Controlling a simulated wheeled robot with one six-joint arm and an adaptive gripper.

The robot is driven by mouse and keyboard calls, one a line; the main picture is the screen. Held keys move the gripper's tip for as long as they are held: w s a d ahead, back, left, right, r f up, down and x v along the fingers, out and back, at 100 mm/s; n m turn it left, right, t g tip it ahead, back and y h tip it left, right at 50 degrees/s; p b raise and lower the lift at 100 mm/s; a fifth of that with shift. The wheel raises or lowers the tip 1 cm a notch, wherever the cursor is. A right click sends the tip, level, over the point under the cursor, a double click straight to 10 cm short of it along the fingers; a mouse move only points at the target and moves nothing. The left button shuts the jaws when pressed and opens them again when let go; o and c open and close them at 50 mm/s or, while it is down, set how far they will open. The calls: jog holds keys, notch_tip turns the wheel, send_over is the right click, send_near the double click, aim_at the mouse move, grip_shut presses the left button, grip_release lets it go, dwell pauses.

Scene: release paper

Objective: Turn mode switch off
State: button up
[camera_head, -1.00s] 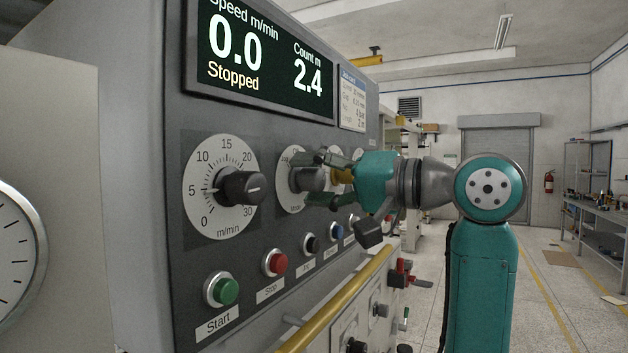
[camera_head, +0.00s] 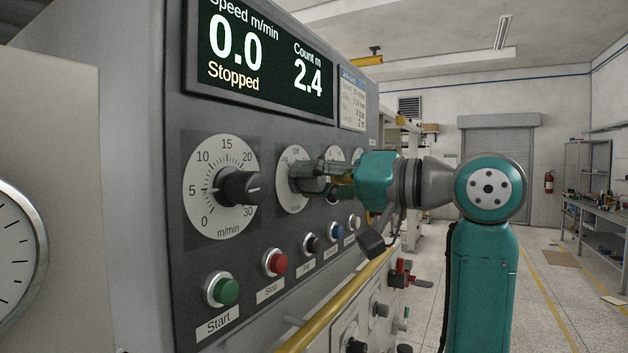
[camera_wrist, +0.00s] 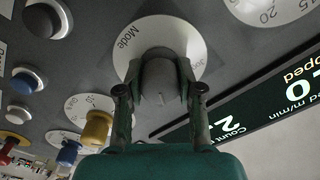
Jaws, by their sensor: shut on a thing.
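The mode switch is a grey knob on a round white dial (camera_head: 286,193) marked "Off" at its top, on the dark control panel. In the wrist view the knob (camera_wrist: 160,82) sits between my two fingers, and the white dial (camera_wrist: 128,55) reads "Mode" upside down. My gripper (camera_head: 318,177) is shut on the knob, with a finger on each side; it also shows in the wrist view (camera_wrist: 160,95). The fingers hide part of the knob, so its exact pointing is hard to tell.
A large speed knob (camera_head: 240,187) stands out left of the mode switch. Green Start (camera_head: 222,291) and red Stop (camera_head: 275,262) buttons sit below, with smaller buttons to their right. A yellow rail (camera_head: 340,303) runs below the panel. The display (camera_head: 262,55) reads 0.0, Stopped.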

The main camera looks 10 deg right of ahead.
jog(key=n, duration=0.6)
jog(key=shift+n, duration=0.3)
dwell(0.4)
jog(key=o, duration=1.2)
jog(key=shift+d, duration=0.15)
jog(key=v, duration=1.2)
jog(key=shift+f, duration=0.1)
